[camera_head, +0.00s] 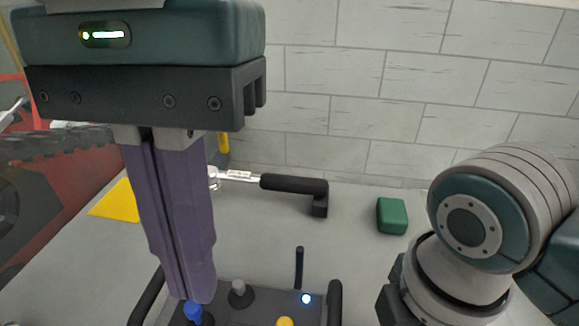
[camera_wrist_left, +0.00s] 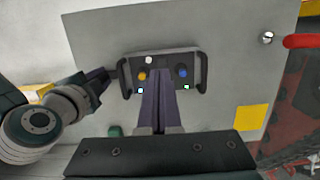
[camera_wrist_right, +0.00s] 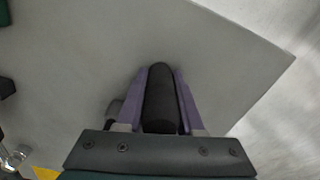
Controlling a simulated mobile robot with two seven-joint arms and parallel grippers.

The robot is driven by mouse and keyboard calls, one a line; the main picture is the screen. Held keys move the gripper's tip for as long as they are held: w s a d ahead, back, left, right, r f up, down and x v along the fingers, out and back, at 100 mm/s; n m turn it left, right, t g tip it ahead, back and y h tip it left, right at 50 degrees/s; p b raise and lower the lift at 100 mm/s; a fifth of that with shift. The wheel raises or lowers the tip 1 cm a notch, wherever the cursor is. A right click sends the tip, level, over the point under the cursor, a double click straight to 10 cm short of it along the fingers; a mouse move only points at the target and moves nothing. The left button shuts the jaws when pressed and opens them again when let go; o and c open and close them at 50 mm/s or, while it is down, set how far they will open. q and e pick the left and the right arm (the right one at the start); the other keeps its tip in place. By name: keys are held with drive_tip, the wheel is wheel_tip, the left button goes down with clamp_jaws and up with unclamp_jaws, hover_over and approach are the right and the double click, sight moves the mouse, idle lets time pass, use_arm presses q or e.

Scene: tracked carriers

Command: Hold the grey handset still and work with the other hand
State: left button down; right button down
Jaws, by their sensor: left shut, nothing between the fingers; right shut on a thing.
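The grey handset (camera_head: 262,308) lies at the bottom of the head view, cut off by the frame edge. It has a black grip at each side, a blue knob (camera_head: 192,313), a grey knob (camera_head: 240,294), a yellow knob (camera_head: 284,321) and a lit blue lamp (camera_head: 306,299). The left wrist view shows the whole handset (camera_wrist_left: 161,65) with a green lamp (camera_wrist_left: 186,87). My left gripper (camera_head: 200,297) is shut and empty, its purple fingertips over the handset near the blue knob; contact is unclear. My right gripper (camera_wrist_right: 161,80) is shut on the handset's black grip (camera_wrist_right: 159,100).
A tool with a black handle (camera_head: 290,184) lies behind the handset. A green block (camera_head: 392,215) is at the right and a yellow patch (camera_head: 117,205) at the left. A red tracked machine (camera_head: 40,225) stands at far left, a block wall (camera_head: 430,80) behind.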

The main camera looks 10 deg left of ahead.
use_arm(q)
drive_tip(key=w, duration=0.3)
drive_tip(key=shift+a+r, duration=0.15)
drive_tip(key=shift+a, duration=0.1)
drive_tip(key=f, duration=0.4)
drive_tip(key=s+f, duration=0.1)
drive_tip(key=f, duration=0.9)
drive_tip(key=shift+s, duration=0.3)
